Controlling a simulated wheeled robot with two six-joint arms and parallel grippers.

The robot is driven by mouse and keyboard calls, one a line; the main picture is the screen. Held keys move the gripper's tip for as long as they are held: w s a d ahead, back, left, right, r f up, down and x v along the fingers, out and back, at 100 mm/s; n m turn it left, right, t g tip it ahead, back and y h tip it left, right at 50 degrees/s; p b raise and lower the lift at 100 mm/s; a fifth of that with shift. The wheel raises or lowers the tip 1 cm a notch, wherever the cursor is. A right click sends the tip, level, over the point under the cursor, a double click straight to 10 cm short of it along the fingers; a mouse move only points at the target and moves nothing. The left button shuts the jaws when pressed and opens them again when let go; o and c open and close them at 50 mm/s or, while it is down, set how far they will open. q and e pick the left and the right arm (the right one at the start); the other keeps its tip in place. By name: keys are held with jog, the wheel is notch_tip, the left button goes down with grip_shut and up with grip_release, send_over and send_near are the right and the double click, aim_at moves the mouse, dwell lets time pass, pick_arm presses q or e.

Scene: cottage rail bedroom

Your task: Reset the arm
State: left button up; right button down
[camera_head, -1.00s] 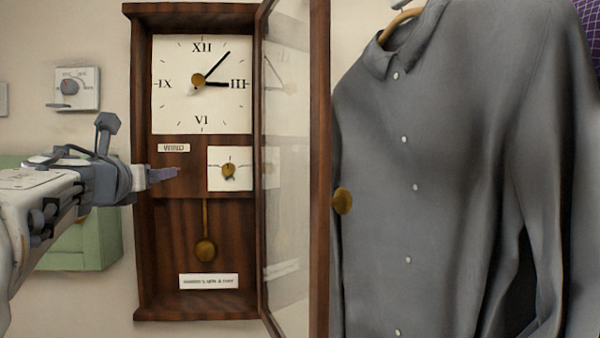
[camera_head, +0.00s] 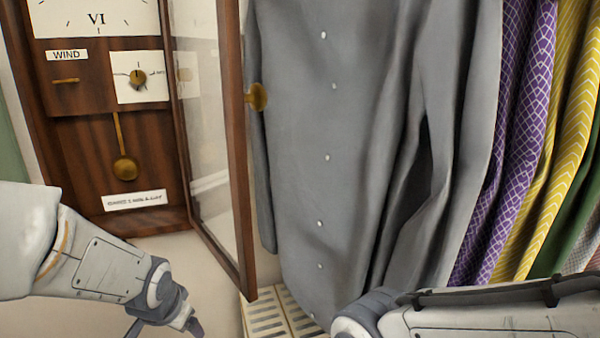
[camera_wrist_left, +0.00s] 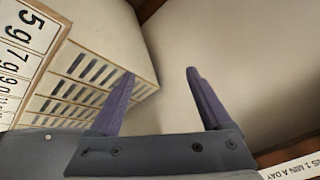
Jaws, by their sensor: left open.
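My left gripper (camera_wrist_left: 161,72) is open and empty in the left wrist view, its two purple-grey fingers apart. In the head view my left arm comes in from the left, and the left gripper (camera_head: 190,328) is low near the bottom edge, below the wooden wall clock (camera_head: 85,160) and apart from it; it is partly cut off. My right arm (camera_head: 480,318) shows at the bottom right in the head view. Its gripper is out of view.
The clock's glass door (camera_head: 232,150) stands open, with a brass knob (camera_head: 257,96). A grey shirt (camera_head: 330,190) hangs beside it, then patterned ties (camera_head: 510,150). A slatted, pale panel (camera_head: 268,317) lies below; it also shows in the left wrist view (camera_wrist_left: 85,65).

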pick_arm(q)
jog(key=s+d+f+n+g+h, duration=0.1)
jog(key=s+d+f+n+g, duration=0.2)
jog(key=s+d+f, duration=0.3)
jog(key=s+d+r+m+g+h, duration=0.1)
jog(key=s+d+r+m, duration=0.2)
jog(key=s+d, duration=0.35)
jog(key=s+d+r+m+g, duration=0.1)
jog(key=s+d+r+m, duration=0.3)
jog(key=s+d, duration=0.25)
notch_tip(320, 180, up, 13)
jog(key=s+p, duration=0.1)
jog(key=p, duration=1.2)
jog(key=shift+a+r, duration=0.2)
jog(key=shift+a, duration=0.2)
